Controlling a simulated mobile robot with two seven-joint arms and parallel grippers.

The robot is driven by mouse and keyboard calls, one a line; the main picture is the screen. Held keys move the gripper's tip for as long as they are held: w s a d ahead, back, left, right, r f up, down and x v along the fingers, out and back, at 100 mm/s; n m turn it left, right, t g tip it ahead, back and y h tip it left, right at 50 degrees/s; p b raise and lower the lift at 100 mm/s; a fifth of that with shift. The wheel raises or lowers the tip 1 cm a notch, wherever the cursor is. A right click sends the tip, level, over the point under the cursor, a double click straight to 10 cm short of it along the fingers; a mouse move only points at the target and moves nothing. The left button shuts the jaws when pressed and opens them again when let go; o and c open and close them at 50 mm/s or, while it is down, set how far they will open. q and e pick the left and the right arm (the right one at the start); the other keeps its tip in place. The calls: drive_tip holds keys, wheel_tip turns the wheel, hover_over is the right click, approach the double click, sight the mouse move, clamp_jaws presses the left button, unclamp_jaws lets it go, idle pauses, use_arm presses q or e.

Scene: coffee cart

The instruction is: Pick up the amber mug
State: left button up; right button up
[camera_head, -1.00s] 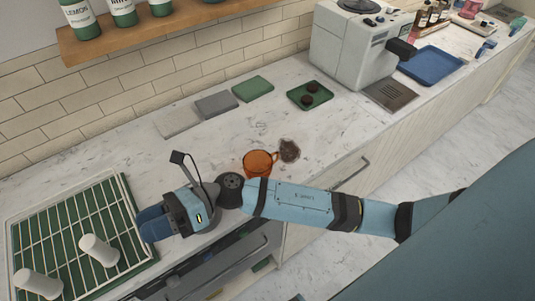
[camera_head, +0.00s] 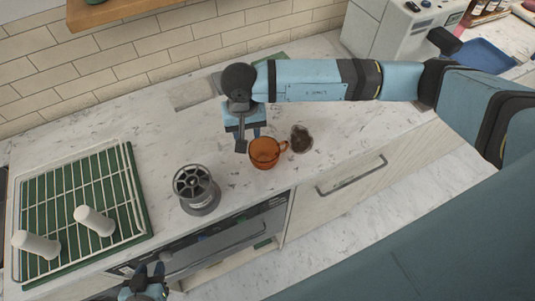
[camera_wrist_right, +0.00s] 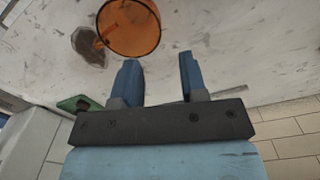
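The amber mug (camera_head: 264,153) stands on the marble counter with its handle to the right. In the right wrist view the mug (camera_wrist_right: 130,28) is at the top, just beyond the fingertips and not between them. My right gripper (camera_head: 246,133) points down beside the mug, on its left and back side. The right wrist view shows its two blue fingers (camera_wrist_right: 158,70) apart with nothing between them. My left gripper (camera_head: 148,270) is low at the bottom of the head view, in front of the counter, with its fingers apart and seemingly empty.
A grey round device (camera_head: 197,189) stands front-left of the mug. The coffee machine (camera_head: 385,35) is at the back right.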

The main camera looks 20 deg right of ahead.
sight(270, 154)
wheel_tip(270, 154, down, 5)
drive_tip(key=shift+d+f+b, duration=0.1)
drive_tip(key=shift+f+b, duration=0.05)
drive_tip(key=shift+b, duration=0.5)
drive_tip(key=shift+f, duration=0.4)
drive_tip(key=f, duration=0.2)
drive_tip(key=f+b, duration=0.1)
drive_tip(key=f, duration=0.1)
drive_tip(key=shift+s+d+f, duration=0.1)
drive_tip(key=shift+d+f, duration=0.1)
drive_tip(key=shift+f, duration=0.15)
drive_tip(key=shift+c, duration=0.2)
clamp_jaws()
